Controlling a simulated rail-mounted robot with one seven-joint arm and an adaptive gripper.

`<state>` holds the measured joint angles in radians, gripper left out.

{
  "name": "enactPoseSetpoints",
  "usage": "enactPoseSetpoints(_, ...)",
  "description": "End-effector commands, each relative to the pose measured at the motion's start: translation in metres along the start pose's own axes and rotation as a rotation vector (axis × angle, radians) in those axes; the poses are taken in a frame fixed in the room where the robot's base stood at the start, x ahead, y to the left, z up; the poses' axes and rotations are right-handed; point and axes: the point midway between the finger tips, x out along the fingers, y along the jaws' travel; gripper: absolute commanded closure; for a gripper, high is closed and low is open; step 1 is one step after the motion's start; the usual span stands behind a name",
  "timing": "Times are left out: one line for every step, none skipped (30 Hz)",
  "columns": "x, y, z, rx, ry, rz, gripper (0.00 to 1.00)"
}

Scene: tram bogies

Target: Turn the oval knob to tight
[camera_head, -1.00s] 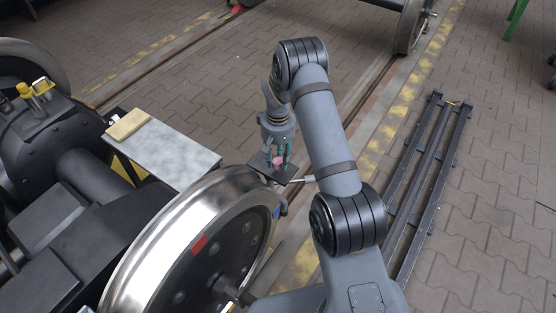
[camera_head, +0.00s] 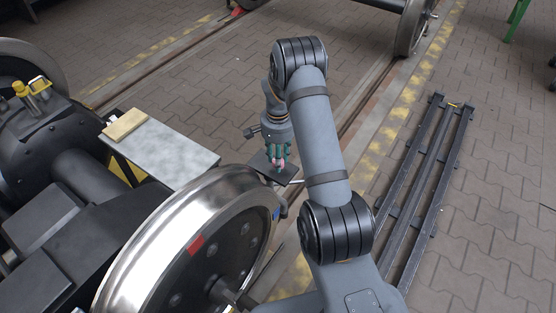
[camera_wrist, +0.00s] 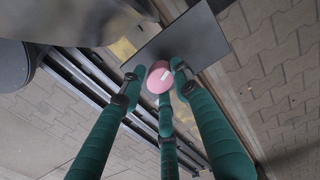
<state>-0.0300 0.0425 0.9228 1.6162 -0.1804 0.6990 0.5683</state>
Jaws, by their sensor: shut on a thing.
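The oval knob (camera_head: 281,164) is pink-red and stands on a small dark plate (camera_head: 268,172) beside the big steel wheel. In the wrist view the knob (camera_wrist: 158,82) shows its rounded end with a small white mark, above the dark grey plate (camera_wrist: 205,40). My gripper (camera_head: 279,158) reaches down over the plate. In the wrist view the green fingers of my gripper (camera_wrist: 160,85) are shut on the knob, around its sides. The knob's base and any tightness marking are hidden or too small to tell.
The steel wheel (camera_head: 182,222) with a red mark stands close to the plate on the left. A grey table (camera_head: 165,150) holds a wooden block (camera_head: 125,126). A dark metal frame (camera_head: 428,180) lies on the paving at the right.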

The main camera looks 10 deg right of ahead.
Motion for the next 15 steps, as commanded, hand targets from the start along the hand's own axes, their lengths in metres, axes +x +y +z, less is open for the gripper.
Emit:
enactPoseSetpoints(0.0014,0.0008,0.0011,0.026,-0.003,0.003,0.95)
enactPoseSetpoints(0.0013,0.0008,0.0011,0.042,-0.003,0.003,0.95)
enactPoseSetpoints(0.0013,0.0008,0.0012,0.059,-0.003,0.003,0.95)
enactPoseSetpoints(0.0012,0.0008,0.0012,0.072,-0.003,0.003,0.95)
enactPoseSetpoints(0.0012,0.0008,0.0012,0.083,-0.003,0.003,0.95)
enactPoseSetpoints(0.0011,0.0008,0.0011,0.096,-0.003,0.003,0.95)
enactPoseSetpoints(0.0011,0.0008,0.0011,0.105,-0.003,0.003,0.95)
enactPoseSetpoints(0.0010,0.0008,0.0011,0.113,-0.003,0.003,0.95)
enactPoseSetpoints(0.0010,0.0008,0.0012,0.121,-0.003,0.003,0.95)
enactPoseSetpoints(0.0009,0.0008,0.0012,0.126,-0.003,0.003,0.95)
enactPoseSetpoints(0.0009,0.0008,0.0012,0.131,-0.003,0.003,0.95)
enactPoseSetpoints(0.0009,0.0008,0.0012,0.136,-0.003,0.003,0.95)
enactPoseSetpoints(0.0008,0.0008,0.0012,0.139,-0.003,0.003,0.95)
enactPoseSetpoints(0.0008,0.0008,0.0012,0.142,-0.003,0.003,0.95)
enactPoseSetpoints(0.0007,0.0008,0.0013,0.144,-0.003,0.003,0.95)
